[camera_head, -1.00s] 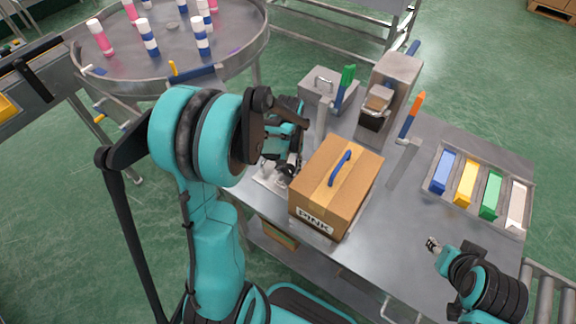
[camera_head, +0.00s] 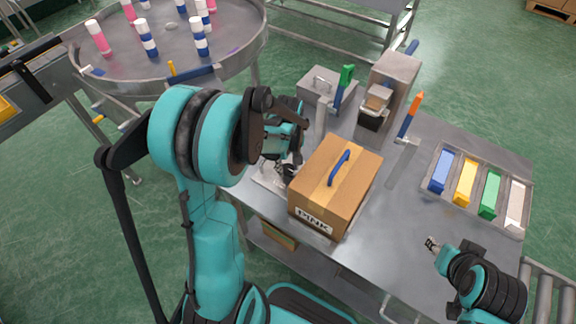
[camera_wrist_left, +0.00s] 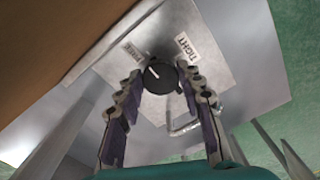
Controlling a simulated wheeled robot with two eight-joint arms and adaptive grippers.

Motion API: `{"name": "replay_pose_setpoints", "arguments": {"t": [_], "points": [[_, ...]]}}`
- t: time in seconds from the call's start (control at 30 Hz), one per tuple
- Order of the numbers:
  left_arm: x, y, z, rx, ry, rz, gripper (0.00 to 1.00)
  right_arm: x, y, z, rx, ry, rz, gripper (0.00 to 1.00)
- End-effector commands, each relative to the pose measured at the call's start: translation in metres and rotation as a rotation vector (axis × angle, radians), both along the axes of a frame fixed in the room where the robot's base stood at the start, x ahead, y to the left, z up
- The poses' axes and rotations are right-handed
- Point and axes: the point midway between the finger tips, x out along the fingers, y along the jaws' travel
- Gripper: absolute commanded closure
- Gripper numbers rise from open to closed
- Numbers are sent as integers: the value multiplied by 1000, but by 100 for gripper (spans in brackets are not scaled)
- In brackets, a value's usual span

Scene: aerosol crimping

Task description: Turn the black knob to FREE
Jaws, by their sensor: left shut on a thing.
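The black knob (camera_wrist_left: 159,77) sits on a light metal plate (camera_wrist_left: 152,47), with a white pointer line on its face. The line points up and left, roughly toward the FREE label (camera_wrist_left: 132,51). The TIGHT label (camera_wrist_left: 186,46) is up and right of the knob. My left gripper (camera_wrist_left: 161,84) is shut on the knob, one finger on each side. In the head view my left gripper (camera_head: 287,168) is low beside the cardboard box, and the knob is hidden there. My right gripper (camera_head: 433,244) is over the table's front right, away from the knob; its fingers are too small to judge.
The cardboard box (camera_head: 336,186) with a blue handle stands close to the right of my left gripper. Behind are a metal box (camera_head: 325,87) and levers with green and orange grips. A tray (camera_head: 433,203) of coloured blocks lies right. A round table (camera_head: 120,65) holds several cans.

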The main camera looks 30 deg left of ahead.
Motion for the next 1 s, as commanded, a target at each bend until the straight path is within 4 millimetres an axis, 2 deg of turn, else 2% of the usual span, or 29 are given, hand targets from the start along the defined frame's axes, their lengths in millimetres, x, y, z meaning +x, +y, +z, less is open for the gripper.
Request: {"name": "replay_pose_setpoints", "arguments": {"t": [0.33,0.37,0.43,0.77,0.87,1.0], "points": [[0,0,0,-1,0,4,92,0,0,0,0,0,0,60],[0,0,0,-1,0,4,61,0,0,0,0,0,0,60],[0,0,0,0,0,3,42,0,0,0,0,0,0,60],[0,0,2,0,0,3,42,0,0,0,0,0,0,60],[0,0,10,0,0,2,42,0,0,0,0,0,0,60],[-1,0,35,0,0,2,42,0,0,0,0,0,0,60]]}}
